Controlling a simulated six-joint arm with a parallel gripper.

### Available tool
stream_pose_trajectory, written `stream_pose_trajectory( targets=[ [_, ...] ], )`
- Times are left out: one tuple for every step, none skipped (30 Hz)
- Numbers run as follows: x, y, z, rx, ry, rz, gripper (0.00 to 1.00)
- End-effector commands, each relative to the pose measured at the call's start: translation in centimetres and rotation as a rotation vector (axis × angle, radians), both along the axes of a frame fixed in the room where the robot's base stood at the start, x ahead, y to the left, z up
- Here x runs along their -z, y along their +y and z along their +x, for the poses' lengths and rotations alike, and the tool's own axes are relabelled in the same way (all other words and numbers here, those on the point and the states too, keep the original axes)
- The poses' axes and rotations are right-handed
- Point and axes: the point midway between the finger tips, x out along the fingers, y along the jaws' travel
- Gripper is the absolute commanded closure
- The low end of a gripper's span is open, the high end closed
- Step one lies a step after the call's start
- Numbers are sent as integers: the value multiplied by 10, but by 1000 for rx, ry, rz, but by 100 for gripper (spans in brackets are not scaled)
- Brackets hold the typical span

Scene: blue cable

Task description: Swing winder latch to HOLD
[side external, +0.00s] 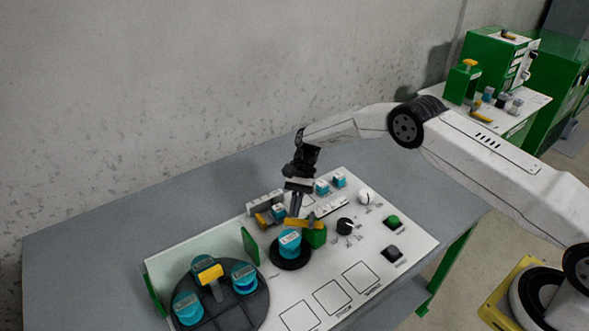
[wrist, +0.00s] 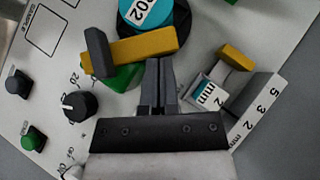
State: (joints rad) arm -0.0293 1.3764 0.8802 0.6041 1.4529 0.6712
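The winder latch looks to be the yellow bar (side external: 300,222) on a green block (side external: 315,236), beside a teal spool (side external: 289,241) on a black disc. In the wrist view the yellow bar (wrist: 140,48) lies across the green block (wrist: 122,76), with a dark grey post (wrist: 98,52) at its left end. My gripper (side external: 296,213) points down just above the bar. In the wrist view its fingertips (wrist: 160,62) are together at the bar's near edge, right of its middle, with nothing seen between them. I cannot tell whether they touch it. No HOLD marking is readable.
A black dial (side external: 346,226), a green button (side external: 392,221) and a black button (side external: 393,252) are on the white panel. A round dark tray (side external: 237,312) with teal spools is at front left. A labelled block (wrist: 208,92) and a grey numbered rack (wrist: 256,105) stand right of my fingers.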

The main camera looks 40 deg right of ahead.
Motion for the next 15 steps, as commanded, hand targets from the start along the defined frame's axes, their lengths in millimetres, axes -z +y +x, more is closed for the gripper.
stream_pose_trajectory(
  targets=[
    [0, 2, 0, -1, -1, 0, 100],
    [0, 3, 0, -1, -1, 0, 100],
    [0, 5, -1, -21, -1, 0, 100],
    [1, 6, -1, -40, -1, -1, 100],
    [0, 7, -1, -58, -2, 0, 100],
    [0, 8, -2, -81, -2, 0, 100],
    [1, 9, -2, -98, -2, -1, 100],
    [1, 10, -3, -115, 1, 0, 100],
    [1, 11, -3, -136, -1, 0, 100],
    [0, 12, -3, -140, 0, 0, 100],
    [0, 13, -4, -137, 0, 0, 100],
    [0, 14, -4, -136, 0, 0, 100],
    [0, 15, -5, -136, 0, 0, 100],
    [0, 16, -5, -136, 0, 0, 100],
    [0, 17, -6, -136, 1, 0, 100]
  ],
)
